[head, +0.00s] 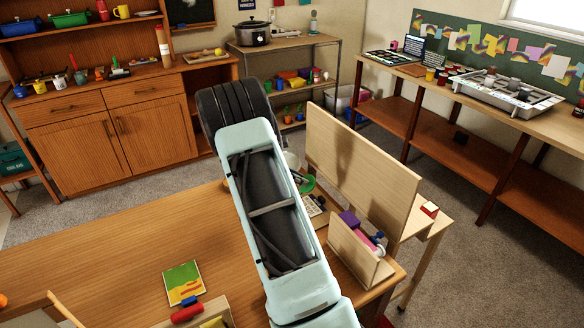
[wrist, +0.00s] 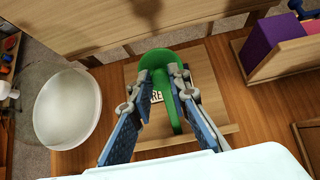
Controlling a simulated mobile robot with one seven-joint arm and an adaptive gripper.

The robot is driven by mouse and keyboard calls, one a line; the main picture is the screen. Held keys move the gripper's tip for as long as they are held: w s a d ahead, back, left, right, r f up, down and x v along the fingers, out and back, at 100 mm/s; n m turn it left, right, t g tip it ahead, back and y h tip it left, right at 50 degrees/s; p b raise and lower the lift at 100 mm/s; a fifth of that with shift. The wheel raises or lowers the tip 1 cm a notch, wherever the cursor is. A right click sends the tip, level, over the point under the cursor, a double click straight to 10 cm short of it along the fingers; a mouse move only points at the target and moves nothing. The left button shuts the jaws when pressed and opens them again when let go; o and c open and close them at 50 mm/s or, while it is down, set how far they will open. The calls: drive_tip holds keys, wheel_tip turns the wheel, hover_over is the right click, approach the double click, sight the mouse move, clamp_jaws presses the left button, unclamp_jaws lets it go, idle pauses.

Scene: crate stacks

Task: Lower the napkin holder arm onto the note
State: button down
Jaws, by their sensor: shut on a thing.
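The napkin holder arm is a green piece with a rounded end (wrist: 163,60); it also shows in the head view (head: 306,184), partly behind my arm. My gripper (wrist: 160,82) has its two fingers on either side of the green arm and is shut on it. The note (wrist: 156,96) is a small white piece with dark letters, of which "RE" can be read; the green arm covers part of it. It lies on a light wooden base (wrist: 205,98). Whether the green arm touches the note cannot be told.
A white bowl (wrist: 68,112) stands left of the wooden base. A tall wooden panel (head: 360,170) rises behind it. A wooden box (head: 355,255) with purple and pink things stands to the right. A colourful picture (head: 183,282) lies on the table; the table's left part is mostly clear.

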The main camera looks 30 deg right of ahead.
sight(310, 180)
drive_tip(key=d+y+p, duration=0.1)
drive_tip(key=d+f+y+p, duration=0.1)
drive_tip(key=p, duration=0.1)
drive_tip(key=d+y+p, duration=0.1)
drive_tip(key=d, duration=0.1)
drive_tip(key=shift+s+f+y, duration=0.2)
drive_tip(key=shift+f+y, duration=0.2)
drive_tip(key=d+f+y, duration=0.2)
drive_tip(key=f, duration=0.1)
drive_tip(key=f+y, duration=0.1)
drive_tip(key=shift+d+f, duration=0.25)
drive_tip(key=shift+d, duration=0.15)
drive_tip(key=shift+b+x, duration=0.8)
drive_tip(key=shift+b, duration=0.05)
drive_tip(key=shift+s+d, duration=0.1)
drive_tip(key=shift+d, duration=0.15)
drive_tip(key=shift+s+d+f+b, duration=0.15)
drive_tip(key=shift+s+f+b, duration=0.05)
drive_tip(key=shift+s+b, duration=0.1)
drive_tip(key=c, duration=2.2)
unclamp_jaws()
drive_tip(key=shift+w+f, duration=0.1)
drive_tip(key=o, duration=0.3)
drive_tip(key=shift+w+d+f, duration=0.15)
drive_tip(key=shift+d+f, duration=0.1)
drive_tip(key=shift+o, duration=0.3)
drive_tip(key=shift+w+a+r, duration=0.15)
drive_tip(key=shift+a+r, duration=0.1)
drive_tip(key=shift+r, duration=0.1)
